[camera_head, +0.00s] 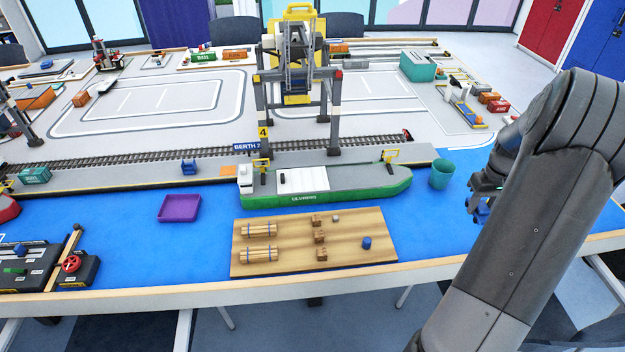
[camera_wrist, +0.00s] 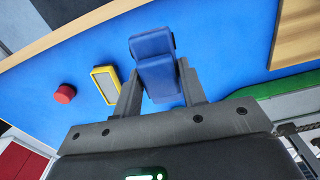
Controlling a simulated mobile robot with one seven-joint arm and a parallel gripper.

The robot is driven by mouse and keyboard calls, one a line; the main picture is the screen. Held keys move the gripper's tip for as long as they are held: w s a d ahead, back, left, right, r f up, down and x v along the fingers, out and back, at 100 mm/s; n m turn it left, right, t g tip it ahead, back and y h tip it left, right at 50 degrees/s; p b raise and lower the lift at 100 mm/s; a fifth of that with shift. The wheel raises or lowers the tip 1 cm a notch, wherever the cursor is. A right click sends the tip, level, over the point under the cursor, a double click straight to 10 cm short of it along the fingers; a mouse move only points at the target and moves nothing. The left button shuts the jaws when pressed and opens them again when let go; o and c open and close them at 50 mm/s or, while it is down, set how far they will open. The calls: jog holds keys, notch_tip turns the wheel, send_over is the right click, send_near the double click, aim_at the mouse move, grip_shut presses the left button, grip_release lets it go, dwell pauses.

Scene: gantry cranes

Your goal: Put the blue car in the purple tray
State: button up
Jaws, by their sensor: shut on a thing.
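My gripper (camera_head: 481,203) is at the right, above the blue mat near the table's right end. In the wrist view my gripper (camera_wrist: 160,85) has its grey fingers closed on either side of the blue car (camera_wrist: 153,62), which looks like a small blocky blue body. In the head view the blue car (camera_head: 482,213) shows only partly below the fingers. The purple tray (camera_head: 180,208) lies flat and empty on the blue mat at left of centre, far from my gripper. The tray is not seen in the wrist view.
The green ship (camera_head: 330,192) and gantry crane (camera_head: 296,90) stand in the middle. A wooden board (camera_head: 290,232) with small loads lies in front. A teal cup (camera_head: 440,174) is near my gripper. The wrist view shows a red cylinder (camera_wrist: 65,94) and a yellow-framed block (camera_wrist: 105,84).

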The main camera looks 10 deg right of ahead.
aim_at(482, 204)
notch_tip(482, 204, up, 7)
jog(key=shift+r, duration=0.15)
jog(key=w+a+n, duration=0.6)
jog(key=w+a, duration=1)
jog(key=w+a+n, duration=0.2)
jog(key=w+a, duration=0.2)
jog(key=a, duration=0.6)
jog(key=w+a+n, duration=0.3)
jog(key=w+a, duration=0.1)
jog(key=a, duration=0.6)
jog(key=s+a+n, duration=0.2)
jog(key=a+n, duration=0.2)
jog(key=a, duration=1.5)
jog(key=s+a+n, duration=0.2)
jog(key=a+n, duration=0.2)
jog(key=a, duration=1.5)
jog(key=a+f, duration=0.8)
jog(key=s+a+f, duration=0.1)
jog(key=a+f, duration=0.3)
jog(key=shift+f, duration=2.15)
jog(key=shift+f, duration=0.15)
